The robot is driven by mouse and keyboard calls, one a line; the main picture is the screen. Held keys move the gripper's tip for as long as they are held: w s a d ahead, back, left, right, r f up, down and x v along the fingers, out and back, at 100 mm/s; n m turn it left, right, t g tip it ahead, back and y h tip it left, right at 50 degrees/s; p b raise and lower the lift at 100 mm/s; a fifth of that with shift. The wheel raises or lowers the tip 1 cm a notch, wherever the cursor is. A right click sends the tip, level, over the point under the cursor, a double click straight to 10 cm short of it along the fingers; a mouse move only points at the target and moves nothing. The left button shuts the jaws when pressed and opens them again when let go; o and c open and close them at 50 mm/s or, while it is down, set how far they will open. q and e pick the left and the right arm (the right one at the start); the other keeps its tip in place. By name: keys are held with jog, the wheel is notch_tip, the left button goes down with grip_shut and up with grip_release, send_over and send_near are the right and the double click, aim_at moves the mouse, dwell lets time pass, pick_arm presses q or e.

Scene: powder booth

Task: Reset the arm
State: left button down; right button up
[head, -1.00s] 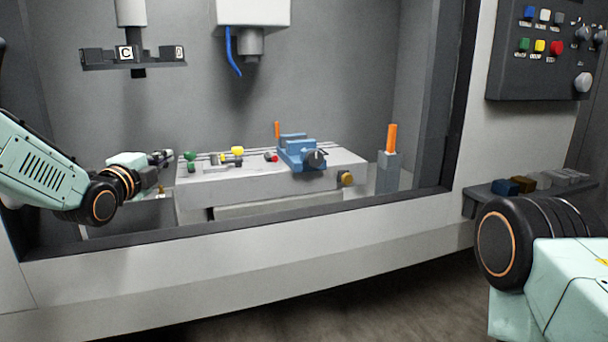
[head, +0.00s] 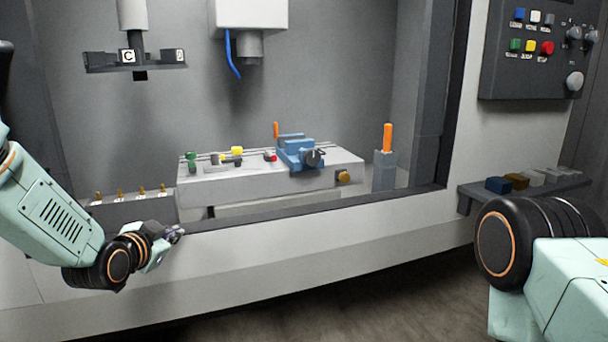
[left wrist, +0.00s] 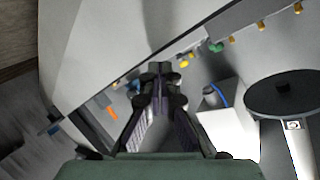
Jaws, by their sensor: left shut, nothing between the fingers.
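My left gripper (head: 176,233) is at the lower left of the head view, at the front sill of the booth opening. In the left wrist view its fingers (left wrist: 161,72) are together with nothing between them. My left arm comes in from the left edge with its wrist pointing right. My right arm's dark joint shows at the lower right of the head view; its gripper is outside the frame.
Inside the booth, a pale table (head: 240,184) holds a blue vise (head: 298,152) and several small coloured parts. An orange-handled item (head: 387,138) stands in a grey holder (head: 384,172). A control panel (head: 545,50) is at upper right, above a shelf (head: 470,197) of blocks. The floor in front is clear.

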pick_arm(q)
jog(key=s+d+f+n+g, duration=0.1)
jog(key=s+f+n+g, duration=0.1)
jog(key=s+f, duration=0.4)
jog(key=s+d+f+n+g, duration=0.1)
jog(key=s+f+n+g, duration=0.2)
jog(key=f, duration=0.6)
jog(key=s+d+f+n+g, duration=0.1)
jog(key=s+f+g, duration=0.2)
jog(key=s, duration=0.9)
jog(key=s+d+f+n+g, duration=0.1)
jog(key=s+f+g, duration=0.2)
jog(key=s+f, duration=0.4)
jog(key=s+d+f+n+g+y, duration=0.1)
jog(key=s+f+g, duration=0.2)
jog(key=s, duration=1.5)
notch_tip(320, 180, down, 3)
jog(key=shift+s+f, duration=0.1)
jog(key=shift+s, duration=0.3)
